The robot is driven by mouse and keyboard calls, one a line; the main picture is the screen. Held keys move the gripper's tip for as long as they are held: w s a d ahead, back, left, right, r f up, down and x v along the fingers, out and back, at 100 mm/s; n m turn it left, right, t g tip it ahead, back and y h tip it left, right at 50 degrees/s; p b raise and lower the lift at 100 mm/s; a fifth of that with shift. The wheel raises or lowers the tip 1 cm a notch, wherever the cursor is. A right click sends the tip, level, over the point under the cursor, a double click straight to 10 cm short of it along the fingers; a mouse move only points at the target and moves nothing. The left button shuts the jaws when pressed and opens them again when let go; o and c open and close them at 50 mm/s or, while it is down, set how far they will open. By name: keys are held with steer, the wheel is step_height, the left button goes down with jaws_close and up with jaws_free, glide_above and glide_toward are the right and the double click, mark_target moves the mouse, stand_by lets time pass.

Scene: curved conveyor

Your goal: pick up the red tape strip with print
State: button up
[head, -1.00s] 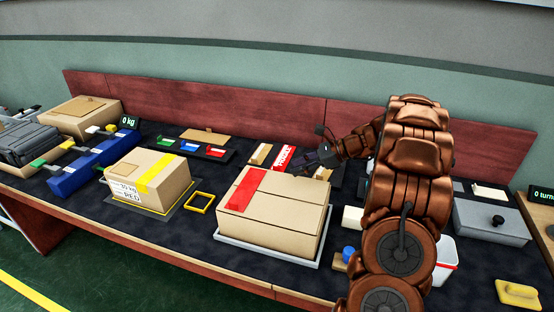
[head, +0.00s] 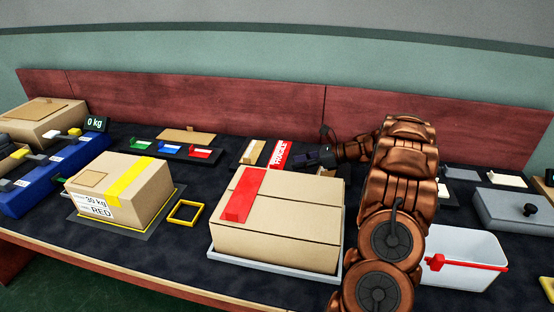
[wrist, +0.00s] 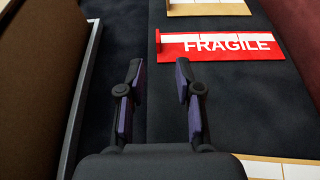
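The red tape strip with print (wrist: 222,46) lies flat on the dark mat, with white "FRAGILE" lettering and a small upright red tab at its left end. In the head view the strip (head: 279,152) is behind the large box, just left of my gripper (head: 322,157). In the wrist view my gripper (wrist: 158,85) is open and empty. Its two fingers are apart, below and left of the strip, not touching it.
A large carton (head: 290,220) with a plain red strip stands close in front of my gripper. A cream strip (head: 252,152) lies left of the printed strip. A white bin with a red handle (head: 470,260) stands right of my arm. A labelled box (head: 140,184) is at left.

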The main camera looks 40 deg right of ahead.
mark_target(279, 165)
steer(key=x, duration=0.7)
steer(key=shift+w+a, duration=0.1)
steer(key=shift+a, duration=0.25)
jaws_close()
